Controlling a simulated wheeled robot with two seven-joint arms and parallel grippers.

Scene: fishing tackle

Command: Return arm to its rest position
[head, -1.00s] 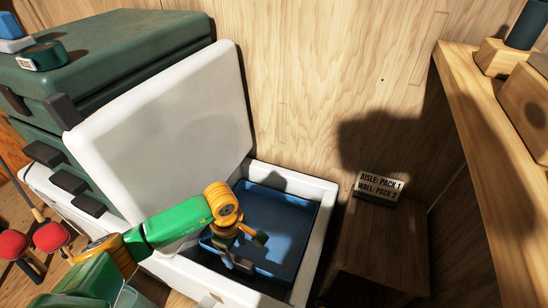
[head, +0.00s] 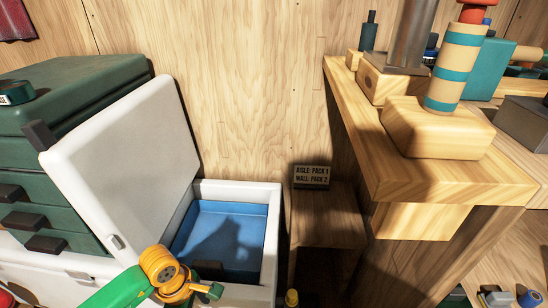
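My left arm (head: 118,288) comes in from the bottom left, green with a yellow wrist joint. My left gripper (head: 210,291) is at the bottom of the head view, in front of the white cooler (head: 271,235). It is small and partly cut off by the frame edge, so I cannot tell whether it is open or shut. I see nothing clearly held in it. The cooler's lid (head: 125,165) stands open, and its blue inside (head: 232,222) shows no items, with a dark shadow across it. My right gripper is not in view.
A green drawer cabinet (head: 75,95) stands at the left. A wooden workbench (head: 440,180) at the right carries wooden blocks and a banded rod handle (head: 455,70).

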